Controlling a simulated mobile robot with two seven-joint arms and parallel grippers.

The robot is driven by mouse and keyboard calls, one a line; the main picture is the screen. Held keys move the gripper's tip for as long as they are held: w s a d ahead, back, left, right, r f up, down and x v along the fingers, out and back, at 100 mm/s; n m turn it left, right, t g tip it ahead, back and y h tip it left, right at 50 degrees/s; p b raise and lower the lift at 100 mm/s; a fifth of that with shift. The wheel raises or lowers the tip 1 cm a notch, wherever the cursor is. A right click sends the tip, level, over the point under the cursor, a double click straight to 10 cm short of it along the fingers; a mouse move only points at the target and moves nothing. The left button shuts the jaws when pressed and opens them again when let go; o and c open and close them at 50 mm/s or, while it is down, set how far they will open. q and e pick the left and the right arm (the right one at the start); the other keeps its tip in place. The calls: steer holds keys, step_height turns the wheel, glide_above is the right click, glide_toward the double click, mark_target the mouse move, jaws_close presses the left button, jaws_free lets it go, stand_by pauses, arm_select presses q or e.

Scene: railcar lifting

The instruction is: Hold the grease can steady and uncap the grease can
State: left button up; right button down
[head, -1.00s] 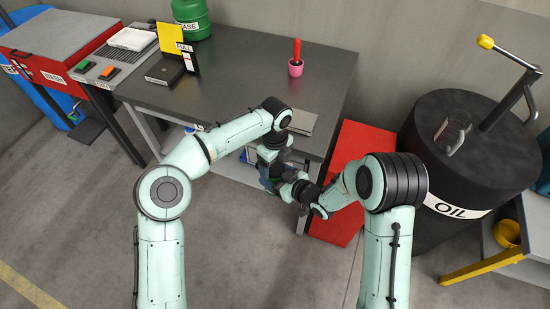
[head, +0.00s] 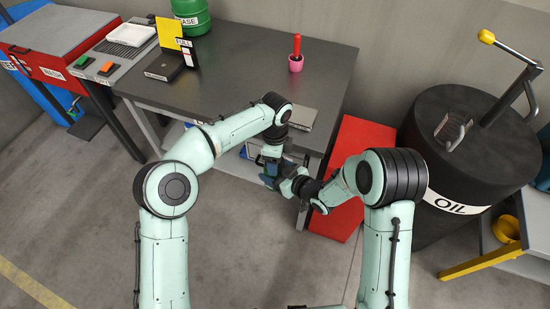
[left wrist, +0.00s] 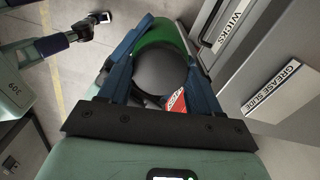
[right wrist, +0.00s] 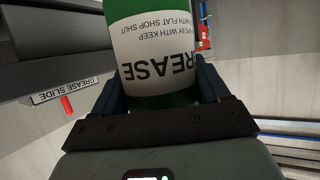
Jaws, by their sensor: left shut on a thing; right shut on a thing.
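The grease can is green with a white label and a dark round cap. In the right wrist view the can (right wrist: 160,50) stands between the fingers of my right gripper (right wrist: 160,80), which is shut on its body. In the left wrist view my left gripper (left wrist: 164,45) has its fingers on either side of the dark cap (left wrist: 160,72) and is shut on it. Green can body (left wrist: 165,34) shows beyond the cap. In the head view my left gripper (head: 270,158) is above my right gripper (head: 275,181), and they mostly hide the can. I cannot tell whether the cap has turned.
A dark table (head: 240,75) is ahead, bearing a green grease container (head: 190,14) and a pink cup (head: 296,63) with a red-handled tool. A red panel (head: 350,150) and a black oil drum (head: 465,150) stand at right. Open floor (head: 90,220) lies at left.

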arm_select(q)
steer(key=o, duration=1.2)
steer(key=shift+r, duration=0.1)
